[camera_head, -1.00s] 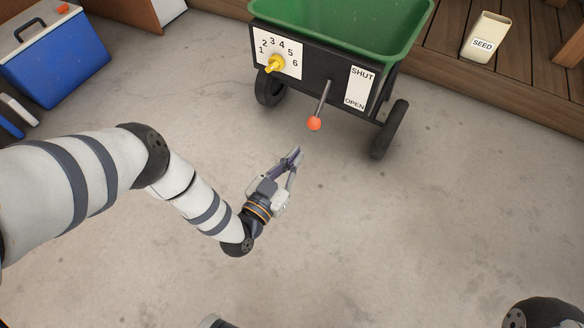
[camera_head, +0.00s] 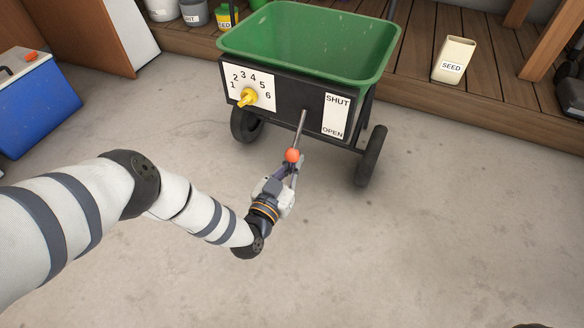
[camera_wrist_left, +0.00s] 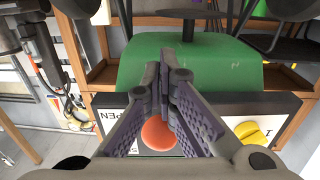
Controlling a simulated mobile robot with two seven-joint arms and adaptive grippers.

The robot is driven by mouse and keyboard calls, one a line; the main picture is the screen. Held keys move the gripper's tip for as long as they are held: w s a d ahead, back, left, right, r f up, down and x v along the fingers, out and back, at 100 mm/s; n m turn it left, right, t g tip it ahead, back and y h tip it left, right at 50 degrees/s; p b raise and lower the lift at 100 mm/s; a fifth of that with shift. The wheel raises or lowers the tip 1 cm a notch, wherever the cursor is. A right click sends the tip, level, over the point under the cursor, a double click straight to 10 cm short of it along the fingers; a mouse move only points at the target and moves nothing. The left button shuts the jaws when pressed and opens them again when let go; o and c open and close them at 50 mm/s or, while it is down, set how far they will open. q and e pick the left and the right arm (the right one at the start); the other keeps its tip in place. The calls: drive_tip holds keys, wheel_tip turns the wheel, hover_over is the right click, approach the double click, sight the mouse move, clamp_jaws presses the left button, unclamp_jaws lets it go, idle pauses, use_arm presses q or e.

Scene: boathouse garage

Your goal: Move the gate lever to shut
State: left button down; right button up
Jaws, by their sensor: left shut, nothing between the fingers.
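The gate lever is a grey rod (camera_head: 300,126) with an orange ball knob (camera_head: 292,155). It sticks out of the black front panel (camera_head: 289,97) of a green spreader, with the knob hanging low, around or below the level of OPEN. A white plate (camera_head: 337,116) right of it reads SHUT at top and OPEN at bottom. My left gripper (camera_head: 292,168) is shut and empty, its fingertips at the knob in the head view. In the left wrist view the knob (camera_wrist_left: 158,134) shows in the gap behind the finger links; contact cannot be told. My right gripper is out of view.
A yellow dial (camera_head: 246,97) on a numbered plate sits left of the lever. The green hopper (camera_head: 300,40) stands on black wheels (camera_head: 371,156). A blue cooler (camera_head: 32,105) stands at left. A seed container (camera_head: 454,60) stands on the wooden deck. The concrete floor in front is clear.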

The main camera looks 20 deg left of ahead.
use_arm(q)
drive_tip(key=s+a+f+p, duration=0.1)
drive_tip(key=s+p, duration=0.5)
drive_tip(key=s, duration=0.6)
drive_tip(key=shift+f, duration=0.6)
idle(0.5)
drive_tip(key=shift+a, duration=0.1)
